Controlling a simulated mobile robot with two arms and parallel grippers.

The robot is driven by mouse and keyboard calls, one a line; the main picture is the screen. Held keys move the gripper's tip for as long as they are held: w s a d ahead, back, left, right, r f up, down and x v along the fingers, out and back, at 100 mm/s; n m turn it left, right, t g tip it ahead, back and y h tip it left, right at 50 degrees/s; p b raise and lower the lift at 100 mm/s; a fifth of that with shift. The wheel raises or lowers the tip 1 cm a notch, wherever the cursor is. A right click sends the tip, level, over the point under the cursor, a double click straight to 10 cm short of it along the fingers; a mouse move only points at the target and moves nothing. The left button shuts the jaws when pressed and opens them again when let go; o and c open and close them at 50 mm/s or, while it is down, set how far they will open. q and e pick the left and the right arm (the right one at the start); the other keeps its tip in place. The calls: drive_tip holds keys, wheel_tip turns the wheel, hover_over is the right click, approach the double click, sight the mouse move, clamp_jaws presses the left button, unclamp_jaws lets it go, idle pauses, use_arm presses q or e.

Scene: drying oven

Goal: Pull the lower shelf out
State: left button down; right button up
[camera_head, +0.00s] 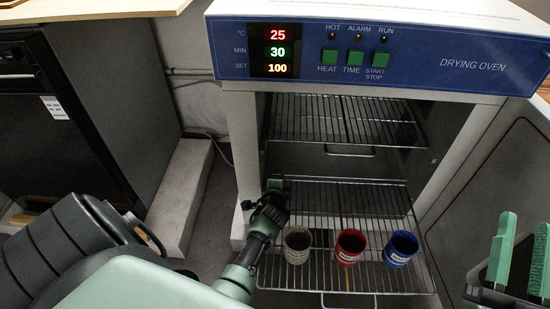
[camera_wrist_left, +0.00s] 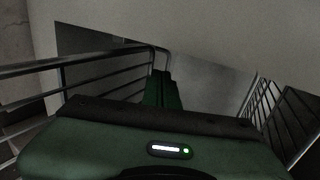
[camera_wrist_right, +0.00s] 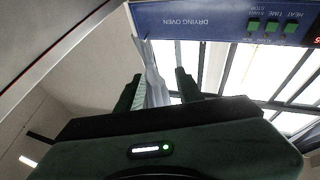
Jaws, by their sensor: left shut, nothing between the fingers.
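The lower shelf (camera_head: 310,191) is a wire rack in the open drying oven (camera_head: 370,62). Its front part, with a wire handle (camera_head: 348,303), appears to stick out past the oven's front. A grey-green cup (camera_head: 297,247), a red cup (camera_head: 349,248) and a blue cup (camera_head: 400,250) stand upright on it. My left gripper (camera_head: 275,187) is at the shelf's left side, inside the opening. In the left wrist view its fingers (camera_wrist_left: 162,88) are together and empty, near shelf wires; contact cannot be told. My right gripper (camera_head: 521,262) is open and empty at the right.
The upper wire shelf (camera_head: 340,120) is inside the oven. The open oven door (camera_head: 500,170) stands at the right, near my right gripper. A black appliance (camera_head: 60,110) and a pale block (camera_head: 182,190) are at the left, with grey floor between block and oven.

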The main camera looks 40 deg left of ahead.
use_arm(q)
drive_tip(key=shift+a, duration=0.1)
use_arm(e)
drive_tip(key=shift+a+r, duration=0.1)
drive_tip(key=shift+r, duration=0.1)
use_arm(q)
drive_tip(key=shift+w, duration=0.1)
drive_tip(key=w+a, duration=0.2)
drive_tip(key=w, duration=0.1)
drive_tip(key=shift+w+a, duration=0.2)
drive_tip(key=shift+w, duration=0.05)
use_arm(e)
drive_tip(key=shift+s+r+t, duration=0.35)
drive_tip(key=shift+r+t, duration=0.15)
